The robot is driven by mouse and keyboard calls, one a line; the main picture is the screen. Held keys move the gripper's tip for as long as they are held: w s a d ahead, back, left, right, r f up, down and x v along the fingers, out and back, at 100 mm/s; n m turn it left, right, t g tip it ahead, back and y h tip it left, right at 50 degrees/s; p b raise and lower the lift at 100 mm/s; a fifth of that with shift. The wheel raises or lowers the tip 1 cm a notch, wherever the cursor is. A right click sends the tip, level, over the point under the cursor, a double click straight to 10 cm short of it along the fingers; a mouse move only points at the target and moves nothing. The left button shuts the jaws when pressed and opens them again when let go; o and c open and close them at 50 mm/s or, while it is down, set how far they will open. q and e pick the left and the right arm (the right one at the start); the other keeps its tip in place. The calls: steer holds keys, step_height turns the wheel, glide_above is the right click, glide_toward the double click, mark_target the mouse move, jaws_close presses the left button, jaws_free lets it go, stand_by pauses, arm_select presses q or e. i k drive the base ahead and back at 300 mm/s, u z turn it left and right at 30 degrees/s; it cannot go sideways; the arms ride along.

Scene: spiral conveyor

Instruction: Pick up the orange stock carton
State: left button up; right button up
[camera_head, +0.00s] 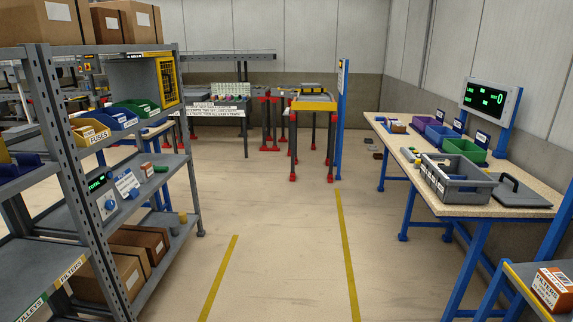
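An orange carton (552,290) with a white label reading FILTERS and a white top patch sits at the bottom right corner. It stands on a low blue-framed stand (518,277) with a yellow-and-black edge, and is partly cut off by the picture's right edge. A small orange-red box (147,170) also lies on the middle shelf at the left; its label is too small to read. Neither of my grippers is in view.
A grey shelf rack (72,150) with bins and brown boxes stands at the left. A workbench (515,211) with a grey crate (470,193), coloured bins and a screen (488,97) runs along the right. The floor (285,240) between yellow lines is clear.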

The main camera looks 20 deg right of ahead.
mark_target(552, 286)
steer(key=z, duration=0.25)
steer(key=i, duration=2)
steer(key=z, duration=0.9)
steer(key=i, duration=1.55)
steer(key=z, duration=2.05)
steer(key=i, duration=0.95)
steer(key=z, duration=0.65)
